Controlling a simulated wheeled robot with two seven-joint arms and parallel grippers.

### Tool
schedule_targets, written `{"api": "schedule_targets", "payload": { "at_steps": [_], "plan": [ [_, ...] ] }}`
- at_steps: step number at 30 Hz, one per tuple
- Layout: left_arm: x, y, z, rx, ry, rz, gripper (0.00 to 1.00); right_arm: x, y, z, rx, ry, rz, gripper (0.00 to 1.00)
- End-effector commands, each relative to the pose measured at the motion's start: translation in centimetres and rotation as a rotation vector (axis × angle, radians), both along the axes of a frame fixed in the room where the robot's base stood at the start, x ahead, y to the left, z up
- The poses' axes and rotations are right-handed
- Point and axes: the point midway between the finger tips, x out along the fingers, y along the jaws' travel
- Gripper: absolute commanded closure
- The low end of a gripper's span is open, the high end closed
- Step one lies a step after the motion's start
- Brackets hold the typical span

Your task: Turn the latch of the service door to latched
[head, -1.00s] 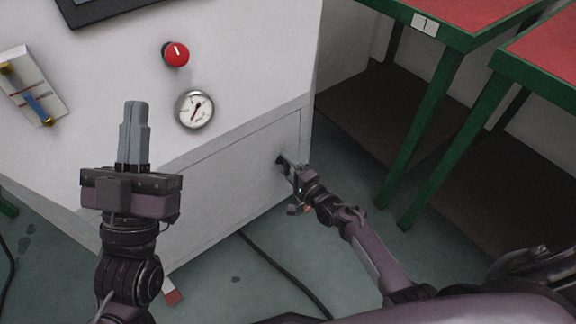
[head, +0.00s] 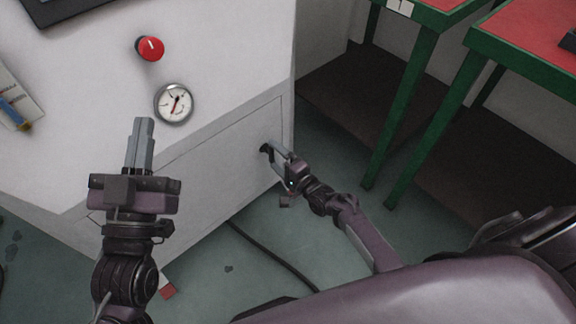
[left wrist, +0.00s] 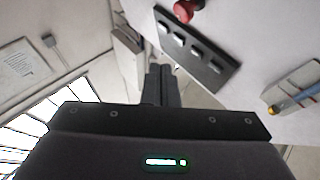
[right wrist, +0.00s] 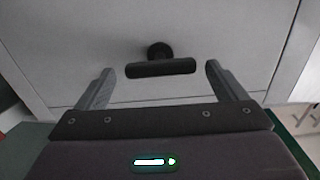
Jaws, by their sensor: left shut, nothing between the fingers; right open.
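The service door (head: 215,155) is a grey panel low on the generator's front, lying flush in its frame. Its latch (right wrist: 160,66) is a black bar handle on a round hub, seen in the right wrist view with the bar lying across the picture. The latch also shows small and dark in the head view (head: 266,148). My right gripper (right wrist: 154,78) is open, with one finger beyond each end of the bar and a gap on both sides. My left gripper (head: 144,122) is shut and empty, raised in front of the generator, away from the door.
A red knob (head: 150,48) and a round gauge (head: 174,103) sit on the generator above the door. Green-framed tables (head: 450,35) with red tops stand at the right. A black cable (head: 270,258) lies on the floor.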

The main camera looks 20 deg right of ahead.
Motion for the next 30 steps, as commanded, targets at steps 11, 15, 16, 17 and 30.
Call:
{"api": "schedule_targets", "payload": {
  "at_steps": [11, 15, 16, 17, 30],
  "plan": [
    [0.6, -0.9, -9.1, 0.163, 0.398, -0.014, 1.0, -3.5, -1.2, 0.1, 0.0, 0.001, 0.0, 0.09],
    [0.1, -0.9, -11.5, 0.206, 0.502, -0.02, 1.0, -4.4, -1.6, 0.1, 0.0, 0.001, 0.0, 0.09],
    [0.0, -0.9, -12.0, 0.214, 0.521, -0.021, 1.0, -4.6, -1.7, 0.1, 0.0, 0.001, 0.0, 0.09],
    [-0.1, -0.9, -12.3, 0.22, 0.536, -0.021, 1.0, -4.7, -1.7, 0.1, 0.0, 0.0, 0.0, 0.09],
    [-0.4, -0.9, -13.8, 0.244, 0.593, -0.024, 1.0, -5.2, -1.9, 0.1, 0.0, -0.001, 0.001, 0.09]
  ]
}}
